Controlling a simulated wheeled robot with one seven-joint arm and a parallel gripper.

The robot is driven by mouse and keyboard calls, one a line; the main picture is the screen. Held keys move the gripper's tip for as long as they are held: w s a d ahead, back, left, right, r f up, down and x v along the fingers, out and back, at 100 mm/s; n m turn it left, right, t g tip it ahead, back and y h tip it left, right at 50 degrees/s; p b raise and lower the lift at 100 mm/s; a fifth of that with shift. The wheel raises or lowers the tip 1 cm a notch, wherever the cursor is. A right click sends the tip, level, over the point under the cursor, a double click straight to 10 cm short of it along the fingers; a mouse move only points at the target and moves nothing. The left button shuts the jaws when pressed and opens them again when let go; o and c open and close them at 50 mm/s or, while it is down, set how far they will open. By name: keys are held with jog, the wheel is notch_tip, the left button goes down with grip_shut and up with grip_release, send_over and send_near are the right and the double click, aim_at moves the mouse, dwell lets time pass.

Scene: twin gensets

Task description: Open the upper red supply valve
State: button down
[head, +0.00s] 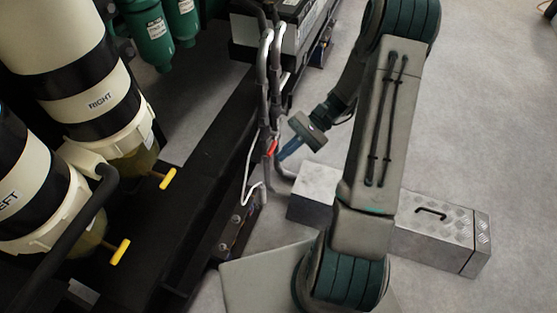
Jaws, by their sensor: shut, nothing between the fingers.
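A small red valve handle (271,147) sits on the grey pipes that run down the side of the dark machine frame, in the middle of the head view. I see only one red handle, and its exact angle is hard to tell at this size. My gripper (281,157) comes in from the right, with its blue-grey fingers shut and pointing down-left. The fingertips are just right of the red handle and slightly below it. I cannot tell whether they touch it. Nothing shows between the fingers.
Filter bowls labelled RIGHT (100,103) and LEFT stand at the left, with yellow drain handles (168,179) below. A white cable (252,188) hangs beside the pipes. A metal tread-plate box (430,228) lies on the floor behind my arm. Grey floor at the right is open.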

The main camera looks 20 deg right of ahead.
jog(key=w+d+f+m+t+y+b, duration=0.2)
jog(key=f+m+t+y, duration=0.15)
jog(key=f, duration=0.25)
jog(key=w+d+f+m+t+y+b, duration=0.1)
jog(key=w+f+m+t+y, duration=0.2)
jog(key=f, duration=0.4)
jog(key=m+t+b, duration=0.3)
jog(key=m+t, duration=0.8)
jog(key=t, duration=0.3)
send_near(273, 145)
jog(key=s+d+f, duration=0.1)
jog(key=s+f, duration=0.2)
jog(key=f, duration=0.5)
jog(key=w+a+r+b, duration=0.2)
jog(key=w+a+r, duration=0.3)
jog(key=r, duration=0.4)
jog(key=shift+w+a+r, duration=0.2)
jog(key=shift+w+a, duration=0.15)
jog(key=shift+a, duration=0.3)
jog(key=shift+r+m+t+h+p, duration=0.25)
jog(key=shift+m+t+p, duration=0.1)
jog(key=shift+m+p, duration=0.15)
